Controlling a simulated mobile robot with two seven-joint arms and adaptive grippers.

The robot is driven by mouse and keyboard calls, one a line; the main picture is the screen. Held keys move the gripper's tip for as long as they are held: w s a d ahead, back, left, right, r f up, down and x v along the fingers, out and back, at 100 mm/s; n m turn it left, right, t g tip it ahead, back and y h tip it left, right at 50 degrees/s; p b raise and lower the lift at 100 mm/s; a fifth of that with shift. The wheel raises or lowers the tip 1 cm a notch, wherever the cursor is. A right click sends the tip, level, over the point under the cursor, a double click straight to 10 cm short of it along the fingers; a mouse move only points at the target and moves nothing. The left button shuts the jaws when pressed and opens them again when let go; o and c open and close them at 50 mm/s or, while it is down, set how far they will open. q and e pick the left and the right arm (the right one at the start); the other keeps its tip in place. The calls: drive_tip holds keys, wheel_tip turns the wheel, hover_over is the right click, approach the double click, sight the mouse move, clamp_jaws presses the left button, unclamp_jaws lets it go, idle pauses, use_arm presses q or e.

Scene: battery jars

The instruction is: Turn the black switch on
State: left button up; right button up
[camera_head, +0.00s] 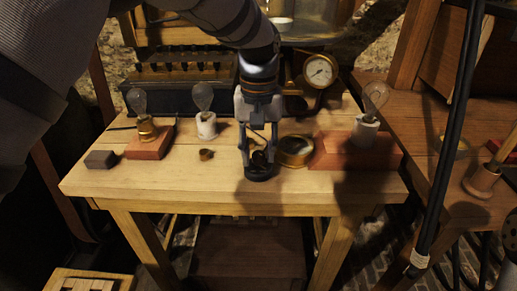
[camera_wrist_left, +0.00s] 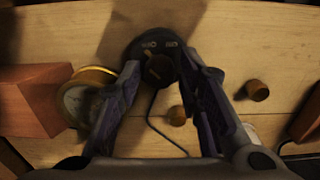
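The black switch (camera_head: 260,174) is a round dark base near the front edge of the wooden table. In the left wrist view the switch (camera_wrist_left: 152,46) shows pale lettering, partly unreadable, and a raised knob (camera_wrist_left: 158,68) in its middle. My left gripper (camera_head: 258,157) points down over the switch. Its fingers are open, one on each side of the knob in the left wrist view (camera_wrist_left: 161,72), with a gap visible between them. Whether a fingertip touches the switch's rim I cannot tell. My right gripper is not in view.
A brass-rimmed gauge (camera_head: 295,151) lies close right of the gripper. Bulbs stand on a left wooden block (camera_head: 150,146), a white holder (camera_head: 207,126) and a right block (camera_head: 340,150). A small brass piece (camera_head: 206,155) lies left. A dark cable (camera_wrist_left: 152,112) runs from the switch.

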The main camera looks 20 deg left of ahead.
use_arm(q)
clamp_jaws()
drive_tip(key=shift+m, duration=0.3)
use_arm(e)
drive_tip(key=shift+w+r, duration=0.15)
use_arm(q)
drive_tip(key=m+p, duration=0.1)
drive_tip(key=m, duration=0.1)
drive_tip(key=shift+r+m, duration=0.15)
drive_tip(key=shift+m, duration=0.25)
drive_tip(key=m, duration=0.3)
drive_tip(key=shift+m, duration=0.3)
drive_tip(key=m, duration=0.5)
drive_tip(key=shift+m, duration=0.3)
drive_tip(key=m, duration=0.5)
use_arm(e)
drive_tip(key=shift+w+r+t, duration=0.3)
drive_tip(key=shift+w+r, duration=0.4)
use_arm(q)
drive_tip(key=shift+f+m, duration=0.2)
drive_tip(key=shift+m, duration=0.1)
